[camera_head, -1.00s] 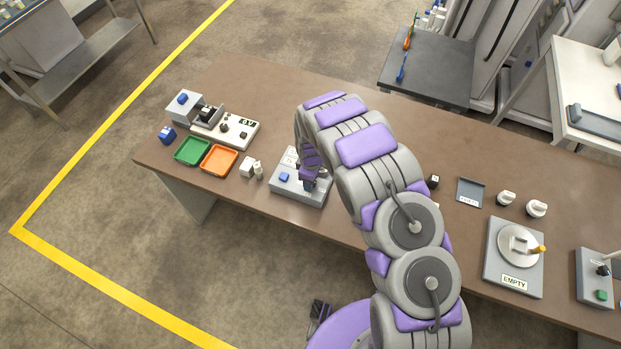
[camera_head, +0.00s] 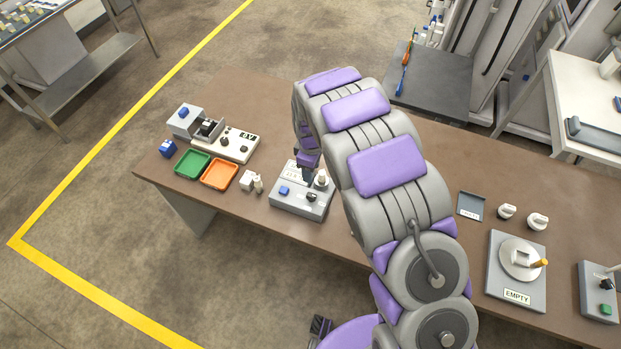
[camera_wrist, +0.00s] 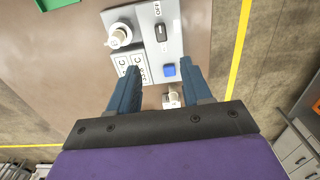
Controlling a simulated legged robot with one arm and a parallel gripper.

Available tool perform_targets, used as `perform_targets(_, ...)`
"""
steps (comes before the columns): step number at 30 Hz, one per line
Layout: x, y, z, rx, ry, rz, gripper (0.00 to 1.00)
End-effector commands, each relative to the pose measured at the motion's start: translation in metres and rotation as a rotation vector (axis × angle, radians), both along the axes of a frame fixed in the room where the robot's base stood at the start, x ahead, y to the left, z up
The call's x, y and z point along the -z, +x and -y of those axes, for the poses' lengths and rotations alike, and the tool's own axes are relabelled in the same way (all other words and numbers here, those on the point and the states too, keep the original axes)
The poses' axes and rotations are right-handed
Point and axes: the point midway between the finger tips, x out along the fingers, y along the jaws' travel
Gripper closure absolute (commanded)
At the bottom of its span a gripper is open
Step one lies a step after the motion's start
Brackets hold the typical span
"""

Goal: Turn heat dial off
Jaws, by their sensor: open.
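A grey control box (camera_head: 290,207) sits on the brown table, left of my arm. It carries a blue button (camera_head: 284,190), a black knob (camera_head: 311,197) and a white knob (camera_head: 321,178). In the wrist view, the box (camera_wrist: 185,40) shows the black knob (camera_wrist: 161,33) beside an "OFF" label, the white knob (camera_wrist: 118,37), the blue button (camera_wrist: 169,69) and two readouts marked "C". Which knob is the heat dial I cannot tell for sure. My gripper (camera_wrist: 160,70) is open and empty above the box, its fingertips framing the blue button's side.
White pieces (camera_head: 247,181) stand just left of the box. Green (camera_head: 193,165) and orange (camera_head: 219,173) trays and a device marked "8 V" (camera_head: 232,144) lie farther left. A plate marked "EMPTY" (camera_head: 517,295) lies at the right. The table front edge is near the box.

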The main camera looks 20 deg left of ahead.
Motion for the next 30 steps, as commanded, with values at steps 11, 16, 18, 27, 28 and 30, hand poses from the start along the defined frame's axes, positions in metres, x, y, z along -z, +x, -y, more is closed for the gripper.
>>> perform_targets(11, -0.029, 0.000, -0.001, 0.000, -0.002, -0.002, 0.51)
perform_targets(16, -0.029, 0.000, -0.001, 0.000, -0.002, -0.002, 0.51)
perform_targets(18, -0.029, 0.000, -0.001, 0.000, -0.002, -0.002, 0.51)
perform_targets(27, -0.031, 0.000, 0.003, 0.009, -0.003, -0.001, 0.51)
perform_targets(28, -0.033, 0.000, 0.005, 0.017, -0.004, 0.000, 0.51)
perform_targets(30, -0.041, 0.000, 0.016, 0.053, -0.007, 0.003, 0.51)
